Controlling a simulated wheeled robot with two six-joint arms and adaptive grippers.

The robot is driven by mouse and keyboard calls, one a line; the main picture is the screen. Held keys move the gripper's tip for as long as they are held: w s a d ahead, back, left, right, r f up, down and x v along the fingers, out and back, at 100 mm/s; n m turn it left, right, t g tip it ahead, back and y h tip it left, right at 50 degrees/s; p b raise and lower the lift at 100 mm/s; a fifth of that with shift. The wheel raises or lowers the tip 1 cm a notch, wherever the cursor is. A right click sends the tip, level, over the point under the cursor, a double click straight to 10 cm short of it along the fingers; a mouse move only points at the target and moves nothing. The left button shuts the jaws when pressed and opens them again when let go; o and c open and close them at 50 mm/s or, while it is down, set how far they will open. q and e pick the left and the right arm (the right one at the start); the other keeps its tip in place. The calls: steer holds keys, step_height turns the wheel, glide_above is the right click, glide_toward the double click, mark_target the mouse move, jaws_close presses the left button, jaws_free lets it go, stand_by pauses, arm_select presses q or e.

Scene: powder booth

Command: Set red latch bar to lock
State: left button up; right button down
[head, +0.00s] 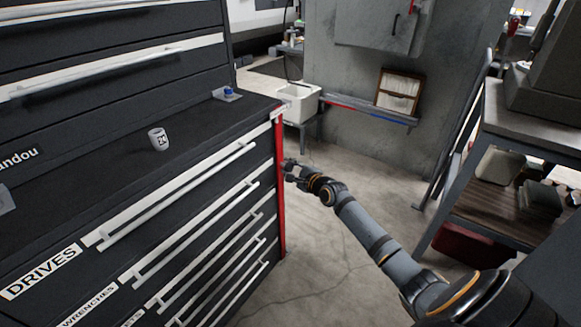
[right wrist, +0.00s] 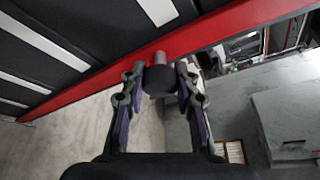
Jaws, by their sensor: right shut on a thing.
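The red latch bar (head: 281,205) runs upright along the right front edge of the dark drawer cabinet (head: 262,105). In the right wrist view the red bar (right wrist: 100,80) crosses the picture on a slant, and a short dark knob with a metal stem (right wrist: 160,78) sticks out from it. My right gripper (head: 288,172) is at the upper part of the bar. The bar's top end is by a pale bracket at the cabinet corner. My left gripper is not in view.
A grey mug (head: 158,139) and a small item with a blue part (head: 227,93) stand on the cabinet top. Long pale drawer handles (head: 170,195) project from its front. A metal shelf rack (head: 480,205) stands at the right. The floor between is clear.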

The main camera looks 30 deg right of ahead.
steer(key=c, duration=1.3)
jaws_free()
steer(key=shift+s+a+f, duration=0.1)
steer(key=shift+a+f, duration=0.1)
steer(key=shift+f, duration=0.05)
steer(key=o, duration=0.3)
steer(key=shift+a+r, duration=0.1)
steer(key=shift+r, duration=0.1)
steer(key=shift+s, duration=0.1)
steer(key=shift+s, duration=0.35)
steer(key=v, duration=0.4)
steer(key=shift+s+r, duration=0.1)
steer(key=shift+s, duration=0.15)
steer(key=shift+s+d+r, duration=0.1)
steer(key=shift+s+d, duration=0.15)
steer(key=shift+s, duration=0.1)
steer(key=shift+s+a+r, duration=0.1)
steer(key=shift+s+r, duration=0.1)
steer(key=shift+s, duration=0.5)
